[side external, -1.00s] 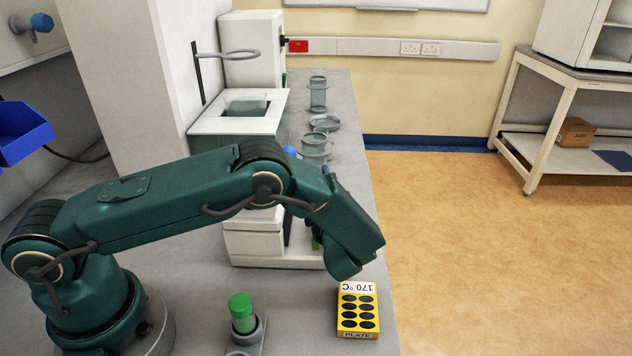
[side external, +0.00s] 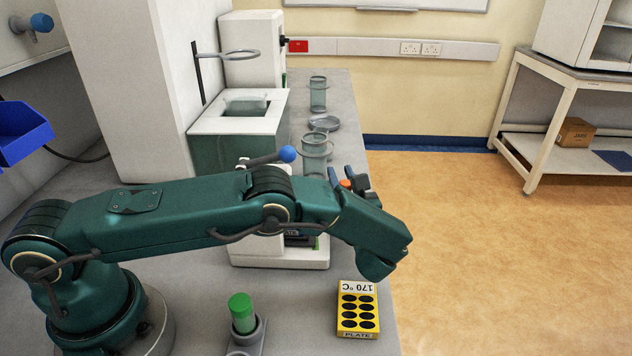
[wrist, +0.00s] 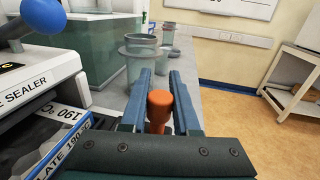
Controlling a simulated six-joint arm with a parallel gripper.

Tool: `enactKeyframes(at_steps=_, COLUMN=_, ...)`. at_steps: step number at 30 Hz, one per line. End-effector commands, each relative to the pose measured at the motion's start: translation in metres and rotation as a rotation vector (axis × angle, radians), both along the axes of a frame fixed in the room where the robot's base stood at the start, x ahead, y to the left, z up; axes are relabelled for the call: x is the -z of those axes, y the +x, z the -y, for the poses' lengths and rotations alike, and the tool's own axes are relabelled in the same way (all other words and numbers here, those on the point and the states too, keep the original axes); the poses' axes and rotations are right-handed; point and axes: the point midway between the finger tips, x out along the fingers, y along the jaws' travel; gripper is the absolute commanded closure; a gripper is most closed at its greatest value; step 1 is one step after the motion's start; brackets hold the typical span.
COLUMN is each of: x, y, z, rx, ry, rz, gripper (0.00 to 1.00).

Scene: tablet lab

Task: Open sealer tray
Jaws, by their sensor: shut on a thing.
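The white plate sealer (side external: 280,258) stands behind my arm in the side view, partly hidden by it. Its lettered front (wrist: 35,90) is at the left of the wrist view. My gripper (wrist: 160,75) is shut on an orange knob (wrist: 160,108), which is between its two fingers. The knob also shows as a small orange spot (side external: 345,184) beside the fingers in the side view. What the knob is fixed to is hidden.
A blue-balled lever (side external: 287,154) sticks up at the sealer. Glass vessels (side external: 317,150) and a water bath (side external: 225,150) stand behind. A yellow 170 °C block (side external: 358,312) and a green-capped tube (side external: 242,312) are in front. The bench edge is close on the right.

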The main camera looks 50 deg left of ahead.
Motion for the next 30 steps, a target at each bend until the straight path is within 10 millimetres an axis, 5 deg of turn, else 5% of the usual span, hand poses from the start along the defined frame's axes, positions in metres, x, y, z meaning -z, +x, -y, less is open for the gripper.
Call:
enactKeyframes(at_steps=26, x=0.001, y=0.020, z=0.020, rx=0.001, ry=-0.003, rz=-0.006, gripper=1.00)
enactKeyframes(at_steps=27, x=0.001, y=0.020, z=0.020, rx=0.001, ry=-0.003, rz=-0.006, gripper=0.56)
enactKeyframes(at_steps=28, x=0.001, y=0.020, z=0.020, rx=0.001, ry=-0.002, rz=-0.005, gripper=0.44)
enactKeyframes(at_steps=30, x=0.001, y=0.020, z=0.020, rx=0.001, ry=-0.002, rz=-0.005, gripper=0.41)
